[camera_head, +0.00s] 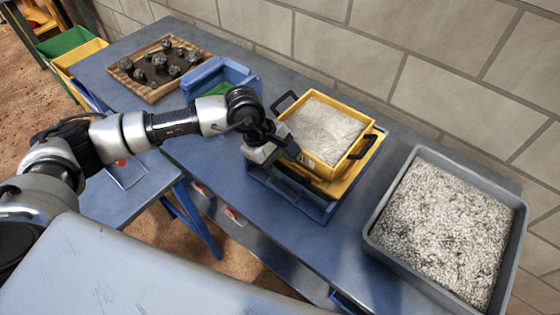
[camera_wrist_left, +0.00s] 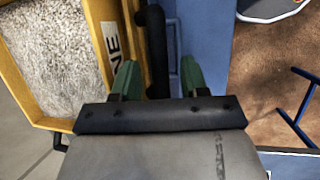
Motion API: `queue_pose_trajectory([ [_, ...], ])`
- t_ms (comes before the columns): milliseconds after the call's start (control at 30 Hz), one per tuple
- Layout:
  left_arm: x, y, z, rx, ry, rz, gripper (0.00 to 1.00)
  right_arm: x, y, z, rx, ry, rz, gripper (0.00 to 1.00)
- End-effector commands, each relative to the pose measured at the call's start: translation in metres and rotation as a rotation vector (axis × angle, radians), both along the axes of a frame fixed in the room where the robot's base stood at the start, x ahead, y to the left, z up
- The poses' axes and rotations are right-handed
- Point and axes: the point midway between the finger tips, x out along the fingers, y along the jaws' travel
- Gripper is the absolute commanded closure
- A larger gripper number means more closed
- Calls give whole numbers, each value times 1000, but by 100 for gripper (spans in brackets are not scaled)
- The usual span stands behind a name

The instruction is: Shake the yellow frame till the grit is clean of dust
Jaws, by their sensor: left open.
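The yellow frame (camera_head: 350,160) holds a bed of pale grey grit (camera_head: 325,128) and sits on a yellow and blue base on the blue table. Black handles stand out from its left (camera_head: 283,101) and right (camera_head: 367,146) sides. My left gripper (camera_head: 284,146) is at the near left side of the frame, open. In the left wrist view, the green fingertips (camera_wrist_left: 157,78) are spread, with a black handle bar (camera_wrist_left: 156,45) between them, beside the labelled yellow wall (camera_wrist_left: 103,35). Contact cannot be told. My right gripper is out of view.
A grey tray (camera_head: 376,238) of speckled grit stands at the right. A blue bin (camera_head: 240,72) and a wooden tray (camera_head: 152,97) with several dark rocks are at the back left. Green (camera_head: 62,44) and yellow (camera_head: 76,57) bins stand beyond the table. A block wall runs behind.

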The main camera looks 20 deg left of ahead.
Motion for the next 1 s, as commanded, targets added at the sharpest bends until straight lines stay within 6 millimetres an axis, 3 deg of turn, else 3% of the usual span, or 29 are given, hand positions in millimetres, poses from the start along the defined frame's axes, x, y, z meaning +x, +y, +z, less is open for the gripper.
queue_pose_trajectory([
  [600, -2, 42, 89, 1, -3, 2, 56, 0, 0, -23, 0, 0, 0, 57],
  [1000, -3, 45, 97, 1, -1, 1, 56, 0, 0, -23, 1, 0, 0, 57],
])
